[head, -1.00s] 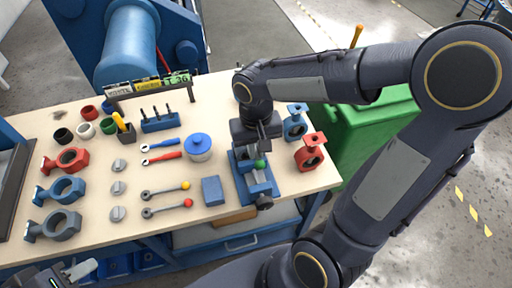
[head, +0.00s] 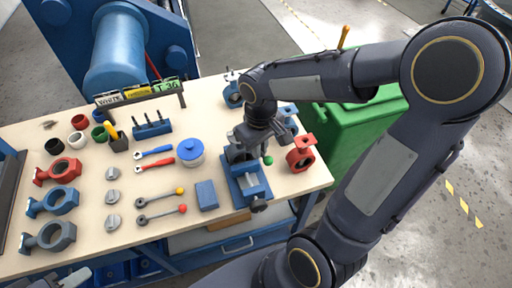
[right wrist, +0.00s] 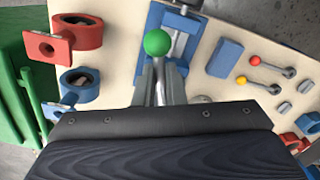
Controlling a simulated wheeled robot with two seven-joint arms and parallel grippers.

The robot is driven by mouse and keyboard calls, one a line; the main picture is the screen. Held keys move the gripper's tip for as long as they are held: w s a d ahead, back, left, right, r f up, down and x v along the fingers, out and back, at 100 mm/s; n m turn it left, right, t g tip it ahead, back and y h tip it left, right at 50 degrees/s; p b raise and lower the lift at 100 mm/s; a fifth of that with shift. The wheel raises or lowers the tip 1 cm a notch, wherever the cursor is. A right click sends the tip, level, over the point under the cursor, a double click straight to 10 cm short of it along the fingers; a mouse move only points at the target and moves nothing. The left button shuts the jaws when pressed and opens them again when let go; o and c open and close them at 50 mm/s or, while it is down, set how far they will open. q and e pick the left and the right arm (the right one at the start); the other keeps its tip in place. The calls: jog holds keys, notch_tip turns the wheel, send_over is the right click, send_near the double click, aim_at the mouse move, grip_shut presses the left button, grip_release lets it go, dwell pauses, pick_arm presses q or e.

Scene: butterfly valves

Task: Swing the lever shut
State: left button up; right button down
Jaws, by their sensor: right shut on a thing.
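The lever's green ball knob (head: 268,160) sticks out beside my right gripper (head: 262,138), over the right part of the bench. In the right wrist view the green knob (right wrist: 157,42) is beyond the fingertips, and my right gripper (right wrist: 160,82) is shut on the lever just behind it. The blue vise (head: 250,183) stands below the gripper. The valve that carries the lever is mostly hidden by my gripper and arm. My left gripper (head: 74,278) shows only partly at the bottom left edge, and its jaws cannot be made out.
A red valve body (head: 300,155) stands right of the vise, with blue ones behind it. A blue block (head: 207,195), a blue-lidded pot (head: 190,153) and loose levers with yellow and red knobs (head: 182,209) lie to the left. A green bin (head: 365,130) stands beyond the bench's right edge.

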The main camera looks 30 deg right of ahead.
jog(key=w+d+n+p, duration=0.5)
jog(key=w+d+n, duration=0.2)
jog(key=n, duration=0.7)
jog(key=shift+d+n+p, duration=0.3)
jog(key=shift+d, duration=0.2)
dwell(1.4)
jog(key=c, duration=1.4)
grip_release()
jog(key=shift+w, duration=0.1)
notch_tip(320, 180, up, 7)
jog(key=p, duration=0.3)
jog(key=shift+p, duration=0.35)
